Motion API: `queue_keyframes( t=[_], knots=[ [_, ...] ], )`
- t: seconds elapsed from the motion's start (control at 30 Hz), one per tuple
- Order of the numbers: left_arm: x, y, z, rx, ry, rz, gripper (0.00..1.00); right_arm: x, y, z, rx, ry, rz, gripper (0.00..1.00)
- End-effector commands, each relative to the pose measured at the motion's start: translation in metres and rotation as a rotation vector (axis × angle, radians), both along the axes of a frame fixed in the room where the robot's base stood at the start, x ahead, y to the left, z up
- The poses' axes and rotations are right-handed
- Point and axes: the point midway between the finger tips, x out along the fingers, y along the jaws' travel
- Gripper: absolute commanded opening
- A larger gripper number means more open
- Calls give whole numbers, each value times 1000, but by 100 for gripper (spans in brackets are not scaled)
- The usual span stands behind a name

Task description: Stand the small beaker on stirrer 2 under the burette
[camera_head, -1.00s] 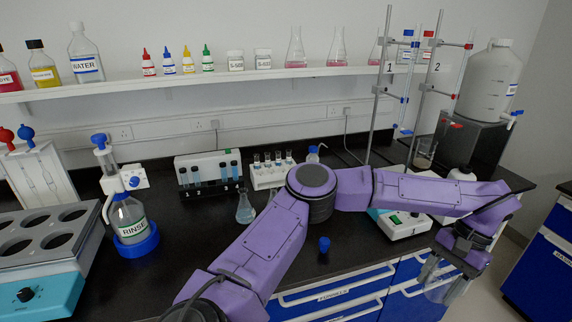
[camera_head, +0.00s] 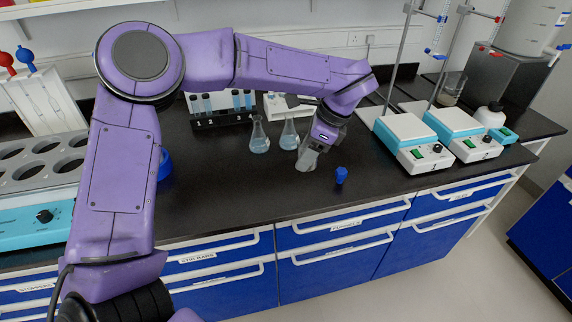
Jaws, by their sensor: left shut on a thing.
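My left gripper (camera_head: 316,146) points down over the bench, left of the stirrers, and is shut on a small clear glass vessel (camera_head: 306,161). It looks like the small beaker and appears tilted; I cannot tell whether it touches the bench. Stirrer 2 (camera_head: 456,122) is the right one of two white stirrers with teal tops, and its top is bare. Stirrer 1 (camera_head: 405,128) stands just left of it, also bare. The burette stands (camera_head: 448,60) rise behind the stirrers; their upper parts are cut off by the frame. My right gripper is out of view.
Two conical flasks (camera_head: 259,138) stand left of the held glass, and a blue stopper (camera_head: 341,175) lies to its right. A larger beaker (camera_head: 452,90) with brownish contents stands behind the stirrers. A white bottle (camera_head: 491,115) is right of stirrer 2.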

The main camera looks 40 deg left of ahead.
Motion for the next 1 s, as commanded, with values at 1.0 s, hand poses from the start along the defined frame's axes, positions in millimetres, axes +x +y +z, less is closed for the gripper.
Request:
queue_keyframes(
  t=[1.0],
  knots=[
    [82, 142, -104, 0, 7, -196, 25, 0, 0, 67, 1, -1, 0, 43]
  ],
)
